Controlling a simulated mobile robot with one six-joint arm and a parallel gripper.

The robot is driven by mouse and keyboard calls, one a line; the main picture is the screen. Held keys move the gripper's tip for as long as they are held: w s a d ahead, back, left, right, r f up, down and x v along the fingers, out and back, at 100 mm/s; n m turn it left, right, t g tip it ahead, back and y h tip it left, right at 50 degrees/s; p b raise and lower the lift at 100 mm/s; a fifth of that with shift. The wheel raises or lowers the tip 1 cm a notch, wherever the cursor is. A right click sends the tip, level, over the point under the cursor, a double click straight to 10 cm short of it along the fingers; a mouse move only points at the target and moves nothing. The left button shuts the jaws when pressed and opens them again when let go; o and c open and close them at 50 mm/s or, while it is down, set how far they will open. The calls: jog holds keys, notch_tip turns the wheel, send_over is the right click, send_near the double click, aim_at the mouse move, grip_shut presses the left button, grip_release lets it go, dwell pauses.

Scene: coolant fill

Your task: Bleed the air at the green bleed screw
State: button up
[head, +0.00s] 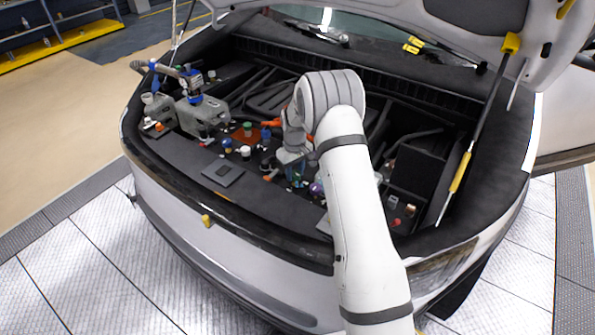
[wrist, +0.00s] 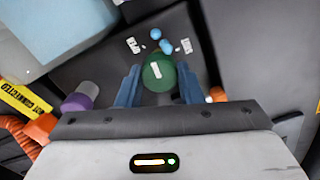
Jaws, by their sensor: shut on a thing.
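The green bleed screw (wrist: 160,64), a round green head with a white mark on top, sits between the two blue fingers of my gripper (wrist: 159,88) in the wrist view. The fingers are shut on its sides. In the head view my gripper (head: 297,173) reaches down into the front of the engine bay, and the screw there is hidden or too small to make out. Small light-blue blobs (wrist: 166,46) and white labels (wrist: 133,45) lie on the dark surface just beyond the screw.
A purple cap (wrist: 80,96) and an orange part (wrist: 42,128) are left of the fingers; a small orange cap (wrist: 217,94) is close on the right. A pale blue block (wrist: 60,30) fills the upper left. The raised hood (head: 545,60) hangs over the bay.

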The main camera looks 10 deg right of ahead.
jog(key=shift+c, duration=1.4)
jog(key=shift+d, duration=0.25)
jog(key=shift+a, duration=0.1)
jog(key=shift+w+a, duration=0.1)
